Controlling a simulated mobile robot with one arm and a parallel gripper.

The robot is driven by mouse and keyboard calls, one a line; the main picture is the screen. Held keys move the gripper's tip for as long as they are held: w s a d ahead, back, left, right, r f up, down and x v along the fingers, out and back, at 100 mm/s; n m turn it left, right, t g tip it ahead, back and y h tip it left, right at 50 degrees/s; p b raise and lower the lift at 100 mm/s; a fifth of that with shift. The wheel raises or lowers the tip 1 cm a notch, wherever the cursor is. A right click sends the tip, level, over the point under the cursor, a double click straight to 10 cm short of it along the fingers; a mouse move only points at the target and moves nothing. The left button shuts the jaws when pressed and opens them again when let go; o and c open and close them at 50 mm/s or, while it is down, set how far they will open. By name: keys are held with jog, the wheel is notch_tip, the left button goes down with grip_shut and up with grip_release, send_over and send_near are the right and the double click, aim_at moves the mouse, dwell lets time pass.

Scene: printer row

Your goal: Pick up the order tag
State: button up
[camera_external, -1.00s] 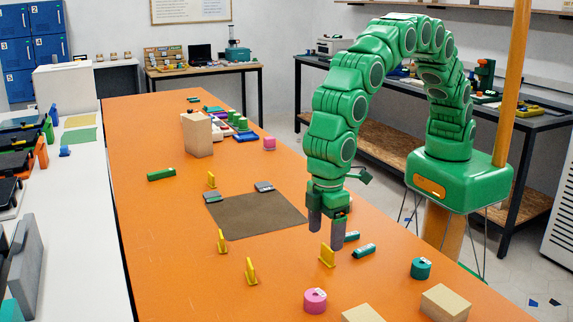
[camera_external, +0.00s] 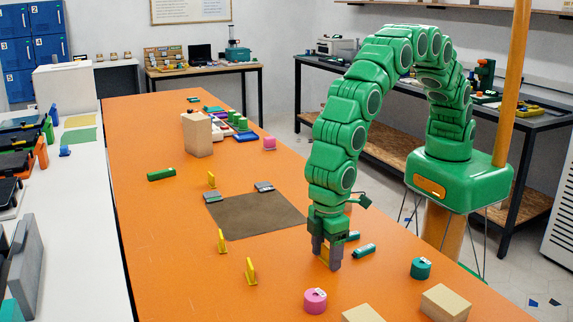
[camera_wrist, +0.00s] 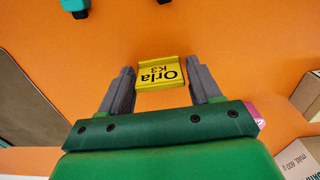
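A yellow tag (camera_external: 325,256) stands on the orange table between the fingers of my gripper (camera_external: 327,263). In the wrist view the tag (camera_wrist: 160,73) shows the printed words "Orla K3", upside down. The grey fingers of my gripper (camera_wrist: 161,82) are open, one on each side of the tag, with a gap on both sides. Similar yellow tags stand on the table: two to the left, one tag (camera_external: 221,242) and another tag (camera_external: 251,272), and one tag (camera_external: 211,180) farther back. Their text is too small to read.
A brown mat (camera_external: 255,214) lies behind and left of my gripper. Teal pieces lie close to its right, one teal piece (camera_external: 365,251) among them. A pink roll (camera_external: 315,301), a teal roll (camera_external: 421,268) and a cardboard box (camera_external: 446,302) stand nearer the front.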

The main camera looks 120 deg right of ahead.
aim_at(328, 247)
jog(key=c, duration=0.7)
jog(key=shift+r, duration=0.1)
notch_tip(328, 247, up, 3)
jog(key=shift+w+r, duration=0.1)
jog(key=shift+r, duration=0.1)
jog(key=shift+s+d+r, duration=0.1)
jog(key=shift+s+r, duration=0.1)
jog(key=shift+s, duration=0.15)
jog(key=shift+s+d+r, duration=0.8)
jog(key=shift+s+r, duration=0.7)
jog(key=shift+s, duration=0.6)
jog(key=shift+s+d+r, duration=0.75)
jog(key=shift+s+r, duration=0.75)
jog(key=shift+s, duration=0.6)
jog(key=shift+s+d+r, duration=0.8)
jog(key=shift+s+r, duration=0.7)
jog(key=shift+s, duration=0.6)
